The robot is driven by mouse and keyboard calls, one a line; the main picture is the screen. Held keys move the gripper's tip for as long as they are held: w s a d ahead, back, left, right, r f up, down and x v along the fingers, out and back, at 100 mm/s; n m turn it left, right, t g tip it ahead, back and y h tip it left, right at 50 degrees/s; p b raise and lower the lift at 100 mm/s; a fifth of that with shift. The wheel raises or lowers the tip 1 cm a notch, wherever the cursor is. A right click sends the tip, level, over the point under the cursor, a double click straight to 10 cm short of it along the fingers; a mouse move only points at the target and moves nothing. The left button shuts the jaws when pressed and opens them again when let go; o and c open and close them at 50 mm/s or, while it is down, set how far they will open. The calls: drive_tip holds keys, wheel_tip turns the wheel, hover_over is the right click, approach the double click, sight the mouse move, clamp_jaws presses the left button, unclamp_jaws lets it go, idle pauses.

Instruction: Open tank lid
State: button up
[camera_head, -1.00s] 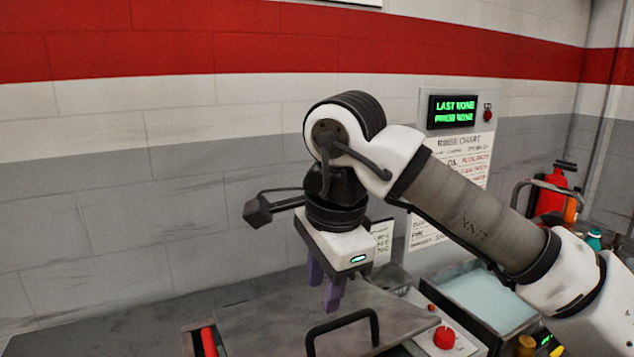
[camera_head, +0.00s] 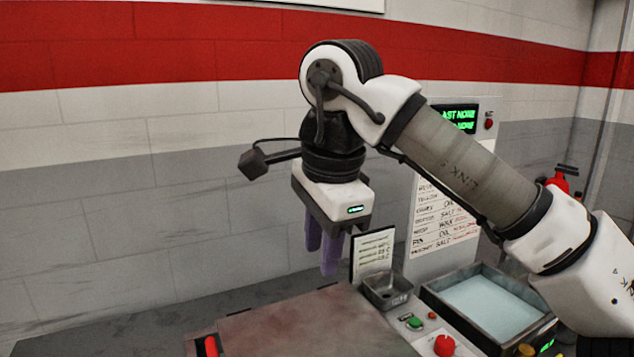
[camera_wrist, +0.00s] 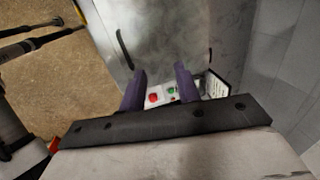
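The tank lid is a broad flat plate (camera_head: 300,328), brownish in the head view and running past its bottom edge. In the wrist view the lid (camera_wrist: 170,35) looks grey, with a dark bar handle (camera_wrist: 124,50) near its left edge. The inside of the tank is not visible.
A red knob (camera_head: 444,345) and a green button (camera_head: 414,322) sit on the panel right of the lid. A small metal tray (camera_head: 388,290), a sign card (camera_head: 372,252) and a water-filled basin (camera_head: 488,300) stand nearby. A wall lies behind.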

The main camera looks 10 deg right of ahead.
wheel_tip(320, 180, up, 8)
drive_tip(key=w, duration=0.1)
drive_tip(key=shift+a+f, duration=0.25)
idle(0.5)
drive_tip(key=shift+w+f, duration=0.1)
idle(0.3)
